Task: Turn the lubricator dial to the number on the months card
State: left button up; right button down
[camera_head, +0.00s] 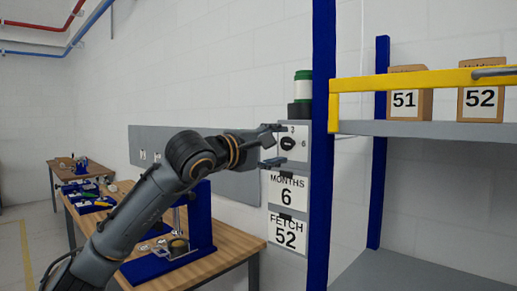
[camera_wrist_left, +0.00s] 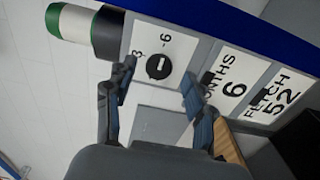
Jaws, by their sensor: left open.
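The lubricator (camera_head: 302,92), a green and white cylinder on a black base, stands above a grey panel on the wall. Its black round dial (camera_head: 288,144) is below, with a 3 above it and a 6 to its right. The dial's pale bar lies about level; I cannot tell which end points. The months card (camera_head: 287,190) reads 6. My left gripper (camera_head: 274,146) is open in front of the dial, its fingers above and below it. In the left wrist view, the dial (camera_wrist_left: 159,66) shows beyond and between the open fingertips (camera_wrist_left: 158,85), apparently untouched. My right gripper is out of view.
A fetch card (camera_head: 288,233) reading 52 hangs below the months card. A blue post (camera_head: 321,150) stands close right of the panel. Shelves with boxes 51 (camera_head: 405,98) and 52 (camera_head: 481,98) are at right. A wooden workbench (camera_head: 232,252) stands below left.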

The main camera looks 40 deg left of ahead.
pick_arm(q)
jog(key=s, duration=1)
jog(key=shift+a, duration=0.4)
jog(key=shift+w, duration=0.1)
